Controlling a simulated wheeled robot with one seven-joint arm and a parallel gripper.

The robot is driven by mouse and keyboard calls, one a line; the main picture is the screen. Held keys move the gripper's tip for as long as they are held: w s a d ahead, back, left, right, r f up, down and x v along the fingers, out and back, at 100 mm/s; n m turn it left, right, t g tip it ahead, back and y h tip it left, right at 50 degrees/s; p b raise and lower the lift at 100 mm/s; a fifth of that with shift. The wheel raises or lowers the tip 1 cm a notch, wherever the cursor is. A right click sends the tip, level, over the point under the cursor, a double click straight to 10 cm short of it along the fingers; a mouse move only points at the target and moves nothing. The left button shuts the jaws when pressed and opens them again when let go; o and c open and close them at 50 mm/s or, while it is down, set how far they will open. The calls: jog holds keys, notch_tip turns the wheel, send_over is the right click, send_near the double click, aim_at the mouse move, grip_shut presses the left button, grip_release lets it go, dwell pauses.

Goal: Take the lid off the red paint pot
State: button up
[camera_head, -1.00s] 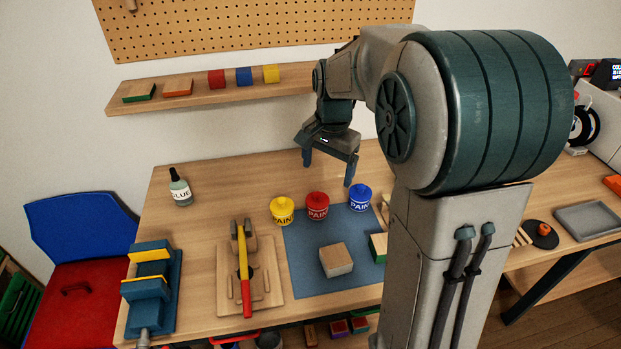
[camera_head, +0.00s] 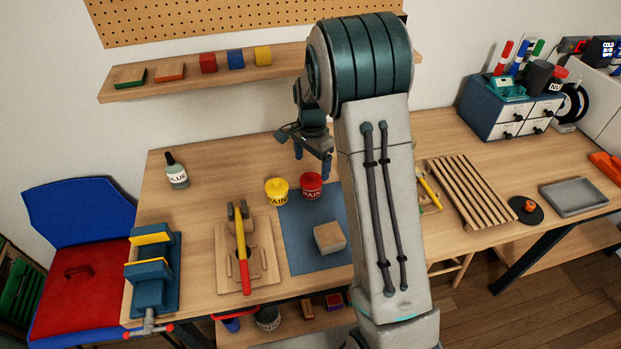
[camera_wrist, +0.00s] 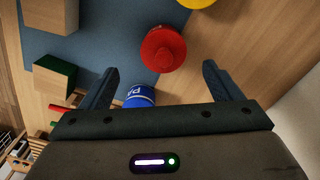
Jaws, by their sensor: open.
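The red paint pot (camera_head: 311,186) stands upright on the workbench at the back edge of the blue mat, with its red lid on. In the wrist view its red lid (camera_wrist: 163,50) shows from above, beyond and between the open fingers. The yellow paint pot (camera_head: 276,191) stands left of it. The blue paint pot (camera_wrist: 140,96) shows between the fingers in the wrist view, partly covered by my gripper; my arm hides it in the head view. My gripper (camera_head: 313,168) is open and empty, above and close to the red pot.
A wooden block (camera_head: 329,237) sits on the blue mat (camera_head: 300,258). A hammer (camera_head: 242,255) lies on a wooden board to the left. A glue bottle (camera_head: 176,171) stands at the back left. A wall shelf (camera_head: 130,94) with coloured blocks hangs above.

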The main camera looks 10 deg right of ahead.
aim_at(311, 174)
jog(key=shift+w+f+p, duration=0.15)
jog(key=shift+f+p, duration=0.3)
jog(key=shift+f, duration=0.9)
jog(key=shift+w+f+p, duration=0.1)
jog(key=shift+f+p, duration=0.35)
jog(key=shift+f, duration=0.85)
jog(key=shift+c, duration=0.4)
jog(key=c, duration=1)
